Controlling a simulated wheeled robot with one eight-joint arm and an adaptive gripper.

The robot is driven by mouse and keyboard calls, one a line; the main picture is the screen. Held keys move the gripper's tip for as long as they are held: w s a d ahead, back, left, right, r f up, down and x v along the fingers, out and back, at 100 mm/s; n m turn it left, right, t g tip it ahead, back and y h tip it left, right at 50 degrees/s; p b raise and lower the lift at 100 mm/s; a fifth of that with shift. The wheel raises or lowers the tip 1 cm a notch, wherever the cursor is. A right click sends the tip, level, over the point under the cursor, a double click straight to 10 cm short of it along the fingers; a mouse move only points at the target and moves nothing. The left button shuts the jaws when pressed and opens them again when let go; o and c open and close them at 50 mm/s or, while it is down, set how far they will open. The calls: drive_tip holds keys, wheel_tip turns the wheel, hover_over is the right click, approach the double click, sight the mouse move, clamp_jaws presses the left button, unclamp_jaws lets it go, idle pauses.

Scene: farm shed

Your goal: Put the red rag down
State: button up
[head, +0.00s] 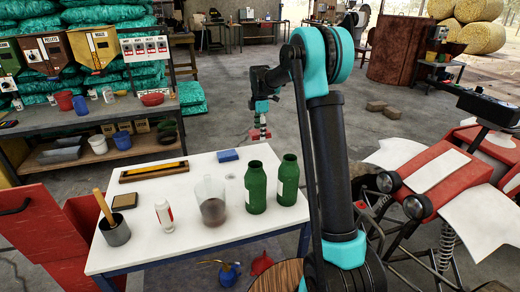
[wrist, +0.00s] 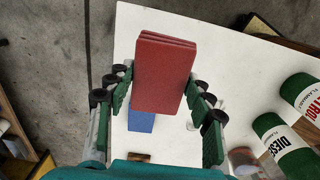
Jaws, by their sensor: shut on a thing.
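The red rag (wrist: 165,75), a folded flat stack, is held between the two fingers of my gripper (wrist: 160,88) in the wrist view. In the head view my gripper (head: 260,126) holds the red rag (head: 263,134) in the air near the far edge of the white table (head: 165,215). A blue folded rag (head: 228,155) lies on the table near its far edge. In the wrist view the blue rag (wrist: 141,122) shows below the red rag, partly hidden by it.
Bare tabletop shows between the tray and jug. A red machine (head: 440,175) is at right.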

sight(260, 154)
drive_tip(key=shift+f, duration=4.35)
drive_tip(key=o, duration=1.2)
drive_tip(key=shift+f, duration=0.15)
wheel_tip(260, 154, up, 12)
drive_tip(key=shift+r, duration=0.15)
